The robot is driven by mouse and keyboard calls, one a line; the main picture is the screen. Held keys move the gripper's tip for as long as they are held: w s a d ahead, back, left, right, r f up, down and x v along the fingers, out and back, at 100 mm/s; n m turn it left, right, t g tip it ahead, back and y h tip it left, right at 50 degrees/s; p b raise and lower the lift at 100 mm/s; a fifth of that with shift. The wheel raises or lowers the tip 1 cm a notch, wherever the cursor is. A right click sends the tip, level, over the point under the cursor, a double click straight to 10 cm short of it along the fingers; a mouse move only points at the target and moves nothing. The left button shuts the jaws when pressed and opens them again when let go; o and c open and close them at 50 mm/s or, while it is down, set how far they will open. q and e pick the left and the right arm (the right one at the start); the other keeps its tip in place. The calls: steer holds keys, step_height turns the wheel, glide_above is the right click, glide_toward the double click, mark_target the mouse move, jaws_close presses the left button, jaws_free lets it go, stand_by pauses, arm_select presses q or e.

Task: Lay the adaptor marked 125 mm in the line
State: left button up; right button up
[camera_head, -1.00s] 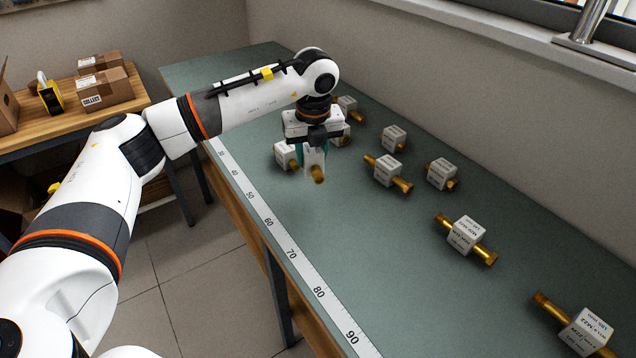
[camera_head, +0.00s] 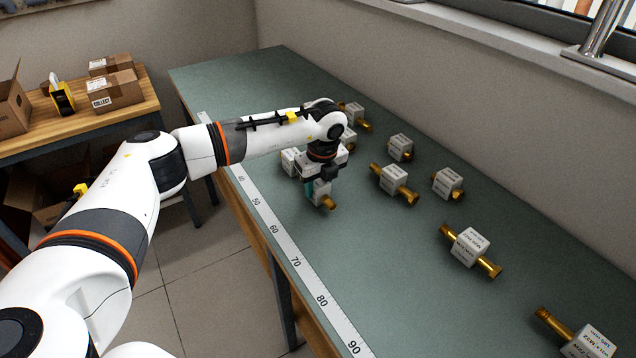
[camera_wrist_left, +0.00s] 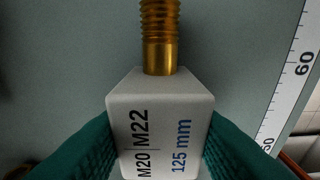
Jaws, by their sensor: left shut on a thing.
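My left gripper (camera_head: 317,188) is shut on a white block-shaped adaptor (camera_head: 324,193) with a brass threaded end pointing toward the front right. In the left wrist view the adaptor (camera_wrist_left: 160,125) reads "M20 | M22" and "125 mm" and sits between the green finger pads (camera_wrist_left: 160,155). It is low over the green bench top; I cannot tell whether it touches. Similar adaptors lie in a spaced row toward the right front: one (camera_head: 394,180), another (camera_head: 470,246) and a larger one (camera_head: 588,343). My right gripper is out of view.
A white adaptor (camera_head: 291,162) stands close behind-left of my gripper. Others lie nearer the wall (camera_head: 400,147), (camera_head: 448,182), (camera_head: 354,112). A printed ruler strip (camera_head: 284,247) runs along the bench's (camera_head: 400,280) front edge. Bench between ruler and row is clear.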

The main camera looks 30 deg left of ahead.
mark_target(322, 184)
arm_select(q)
steer(key=shift+f, duration=0.1)
steer(key=shift+f, duration=0.15)
steer(key=o, duration=1.1)
steer(key=shift+c, duration=0.2)
steer(key=shift+r, duration=0.7)
step_height(322, 184, up, 11)
steer(key=d+b, duration=0.1)
steer(key=b, duration=0.1)
steer(key=shift+s+d, duration=0.25)
steer(key=shift+s, duration=0.2)
steer(key=shift+f, duration=0.1)
